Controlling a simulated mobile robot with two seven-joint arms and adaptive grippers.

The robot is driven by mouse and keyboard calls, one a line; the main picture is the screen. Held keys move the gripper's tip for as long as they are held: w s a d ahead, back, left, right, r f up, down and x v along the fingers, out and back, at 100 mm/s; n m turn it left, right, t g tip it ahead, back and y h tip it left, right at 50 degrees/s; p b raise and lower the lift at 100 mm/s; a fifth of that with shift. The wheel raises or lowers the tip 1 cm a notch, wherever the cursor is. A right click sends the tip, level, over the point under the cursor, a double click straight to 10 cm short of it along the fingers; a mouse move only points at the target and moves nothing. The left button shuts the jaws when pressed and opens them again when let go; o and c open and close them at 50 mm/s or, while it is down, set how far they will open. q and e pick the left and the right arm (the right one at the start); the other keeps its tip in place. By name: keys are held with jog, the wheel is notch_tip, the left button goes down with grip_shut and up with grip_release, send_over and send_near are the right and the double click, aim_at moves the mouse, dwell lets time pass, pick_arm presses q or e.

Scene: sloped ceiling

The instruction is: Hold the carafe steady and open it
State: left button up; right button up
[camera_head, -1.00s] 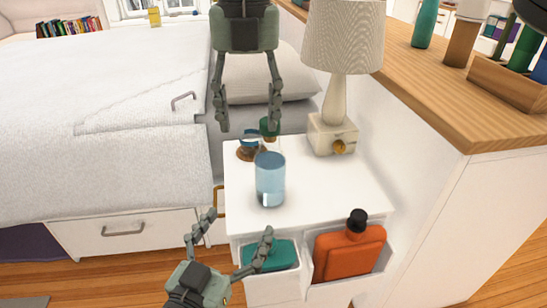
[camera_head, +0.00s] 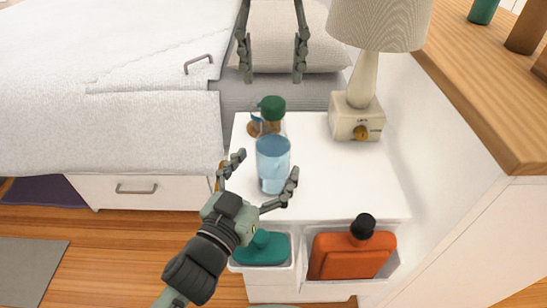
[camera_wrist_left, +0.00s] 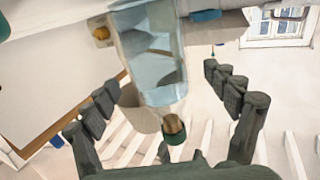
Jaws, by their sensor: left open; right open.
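The carafe (camera_head: 273,167) stands upright on the white bedside table (camera_head: 350,185), with blue liquid inside. A brown stopper with a green top (camera_head: 272,106) is at its mouth. My left gripper (camera_head: 266,165) is open, with a finger on each side of the carafe body; contact is not clear. The left wrist view is upside down: the carafe (camera_wrist_left: 155,65) lies between the spread left fingers (camera_wrist_left: 166,76), its stopper (camera_wrist_left: 175,135) pointing down the picture. My right gripper (camera_head: 272,77) is open and empty, above the green top in the head view and apart from it.
A lamp (camera_head: 357,117) stands at the table's back right. A small blue and brown object (camera_head: 255,127) is partly hidden behind the carafe. An orange bottle (camera_head: 350,255) and a teal item (camera_head: 262,248) sit in front holders.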

aim_at(274, 100)
pick_arm(q)
jog(key=shift+x, duration=1.75)
jog(key=c, duration=1.6)
jog(key=shift+c, duration=1)
pick_arm(e)
jog(key=shift+o, duration=1)
jog(key=n, duration=0.1)
jog(key=r+n, duration=0.1)
jog(key=shift+s+n, duration=0.1)
jog(key=shift+n, duration=0.2)
jog(key=n, duration=0.1)
jog(key=r+n, duration=0.1)
jog(key=n, duration=0.2)
jog(key=shift+s+d+r+y, duration=0.1)
jog(key=shift+d+r+y, duration=0.15)
jog(key=shift+y, duration=0.15)
jog(key=f+n, duration=0.2)
jog(key=f, duration=0.1)
jog(key=f+n, duration=0.2)
jog(key=f, duration=0.1)
jog(key=f+n, duration=0.2)
jog(key=f, duration=0.1)
jog(key=shift+w+a+f+n+t, duration=0.2)
jog(key=shift+w+f+n+t, duration=0.1)
jog(key=shift+n, duration=0.1)
